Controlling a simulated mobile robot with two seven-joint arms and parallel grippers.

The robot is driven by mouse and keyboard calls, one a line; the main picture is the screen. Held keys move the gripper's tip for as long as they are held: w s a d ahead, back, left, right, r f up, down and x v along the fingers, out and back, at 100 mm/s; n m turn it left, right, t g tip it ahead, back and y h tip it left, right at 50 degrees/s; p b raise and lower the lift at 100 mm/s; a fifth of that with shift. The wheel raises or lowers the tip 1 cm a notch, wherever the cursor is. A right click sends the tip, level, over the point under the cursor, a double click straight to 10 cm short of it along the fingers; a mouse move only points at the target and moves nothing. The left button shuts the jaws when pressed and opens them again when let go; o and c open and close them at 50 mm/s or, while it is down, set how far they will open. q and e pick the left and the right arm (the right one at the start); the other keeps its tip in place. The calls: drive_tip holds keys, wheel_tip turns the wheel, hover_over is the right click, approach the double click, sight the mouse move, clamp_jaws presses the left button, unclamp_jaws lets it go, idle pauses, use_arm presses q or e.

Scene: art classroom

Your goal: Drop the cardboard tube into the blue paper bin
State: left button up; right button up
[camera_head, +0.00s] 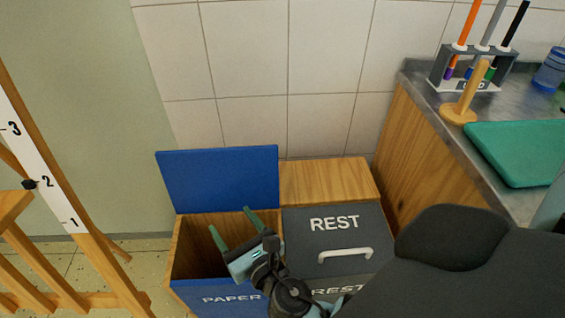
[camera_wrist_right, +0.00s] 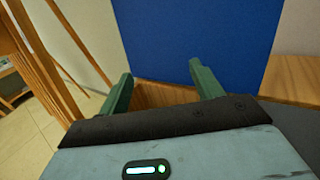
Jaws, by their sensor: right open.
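The blue paper bin (camera_head: 192,293) is a wooden box with a blue front marked PAPER. Its blue lid (camera_head: 218,178) is raised at the back and also fills much of the right wrist view (camera_wrist_right: 200,35). My right gripper (camera_head: 229,218) is over the bin's opening. Its two green fingers are spread apart with nothing between them, as the right wrist view (camera_wrist_right: 160,72) shows too. I do not see the cardboard tube in either view. My arm hides part of the bin's inside. My left gripper is not in view.
The closed grey REST bin (camera_head: 305,245) adjoins on the right. A wooden counter (camera_head: 425,150) beyond it holds a green mat (camera_head: 520,150), a wooden stand (camera_head: 465,103) and a marker rack (camera_head: 440,68). A wooden easel (camera_head: 95,255) stands at the left.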

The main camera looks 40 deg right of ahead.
drive_tip(key=shift+s, duration=1.6)
